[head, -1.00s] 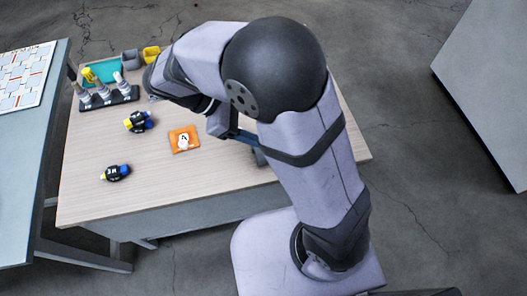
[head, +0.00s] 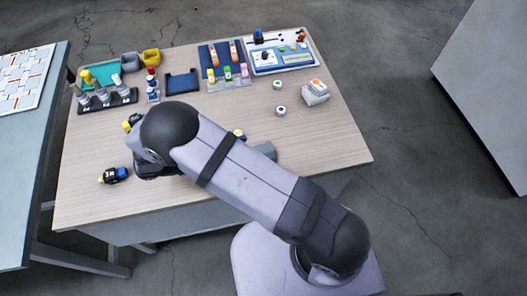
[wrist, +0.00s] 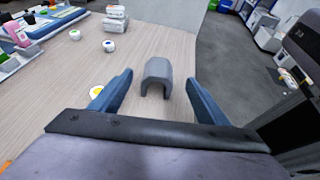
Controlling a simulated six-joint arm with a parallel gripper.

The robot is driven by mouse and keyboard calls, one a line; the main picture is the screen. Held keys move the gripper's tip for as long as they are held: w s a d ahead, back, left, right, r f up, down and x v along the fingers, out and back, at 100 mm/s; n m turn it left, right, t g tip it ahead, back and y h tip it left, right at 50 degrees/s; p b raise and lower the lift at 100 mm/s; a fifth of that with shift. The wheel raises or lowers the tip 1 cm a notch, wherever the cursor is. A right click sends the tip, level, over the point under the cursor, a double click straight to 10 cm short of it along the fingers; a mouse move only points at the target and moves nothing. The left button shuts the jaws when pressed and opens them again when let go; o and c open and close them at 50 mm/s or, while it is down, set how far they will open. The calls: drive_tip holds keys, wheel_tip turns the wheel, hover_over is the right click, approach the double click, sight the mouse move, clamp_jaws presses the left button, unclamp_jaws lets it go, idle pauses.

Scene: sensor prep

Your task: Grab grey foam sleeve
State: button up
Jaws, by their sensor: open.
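The grey foam sleeve (wrist: 158,76) stands on the wooden table as an arch, ahead of my gripper in the wrist view. In the head view the sleeve (head: 265,150) shows partly behind my arm. My gripper (wrist: 157,93) is open, with one blue finger on each side of the sleeve in the picture. Nothing is held between the fingers. The sleeve appears beyond the fingertips; the exact gap cannot be told. In the head view the fingers are hidden by my arm.
A yellow-topped round piece (wrist: 97,90) lies by the left finger. Racks of vials (head: 228,80) and trays line the back edge.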

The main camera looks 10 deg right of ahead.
sight(263, 151)
drive_tip(key=shift+f, duration=0.25)
drive_tip(key=shift+p+x, duration=1.4)
drive_tip(key=shift+x, duration=1.8)
drive_tip(key=shift+w+d+f, duration=0.2)
drive_tip(key=shift+d, duration=0.2)
drive_tip(key=shift+c, duration=0.6)
drive_tip(key=c, duration=1)
